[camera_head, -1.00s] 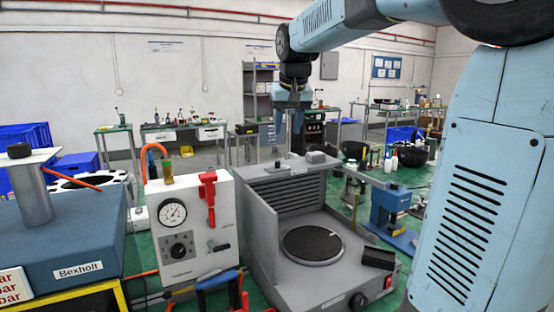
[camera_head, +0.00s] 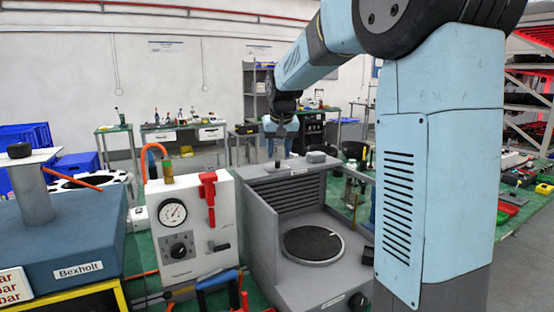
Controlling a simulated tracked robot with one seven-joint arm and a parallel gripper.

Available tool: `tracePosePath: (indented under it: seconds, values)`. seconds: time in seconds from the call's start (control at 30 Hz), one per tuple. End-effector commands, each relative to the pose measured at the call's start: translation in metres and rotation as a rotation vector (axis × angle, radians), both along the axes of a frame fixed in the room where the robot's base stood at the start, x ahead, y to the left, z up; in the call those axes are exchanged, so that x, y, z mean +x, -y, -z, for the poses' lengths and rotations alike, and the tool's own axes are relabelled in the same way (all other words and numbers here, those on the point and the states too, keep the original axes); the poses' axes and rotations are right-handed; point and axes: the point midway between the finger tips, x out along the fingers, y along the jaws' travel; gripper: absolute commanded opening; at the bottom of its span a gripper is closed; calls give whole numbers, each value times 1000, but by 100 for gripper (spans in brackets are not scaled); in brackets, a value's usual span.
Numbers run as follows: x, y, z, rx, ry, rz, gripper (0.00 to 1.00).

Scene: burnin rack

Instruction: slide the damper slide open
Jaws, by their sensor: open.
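A grey open-fronted unit (camera_head: 262,225) stands in the middle, with a louvred back panel and a round dark plate inside. On its top is a small dark upright knob (camera_head: 277,164), which I take to be the damper slide's handle; a label beside it is too small to read. My gripper (camera_head: 279,153) hangs pointing down over the back of this top. Nothing shows held. How far the slide is open cannot be seen.
A white gauge box (camera_head: 188,240) with a red lever (camera_head: 208,190) stands close on the left. A blue Bexholt box (camera_head: 75,235) is farther left. My arm covers the right side.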

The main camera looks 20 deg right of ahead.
Motion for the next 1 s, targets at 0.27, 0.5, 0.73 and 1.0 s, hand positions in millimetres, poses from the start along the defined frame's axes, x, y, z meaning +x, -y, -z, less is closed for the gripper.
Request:
tracePosePath:
  seconds: [0.27, 0.5, 0.73, 1.0]
  values:
    - [11, 2, 28, -1, -1, 0, 44]
    - [13, 2, 33, -1, 0, 0, 44]
    - [13, 2, 33, -1, 0, 1, 36]
    - [13, 2, 32, -1, 1, 1, 10]
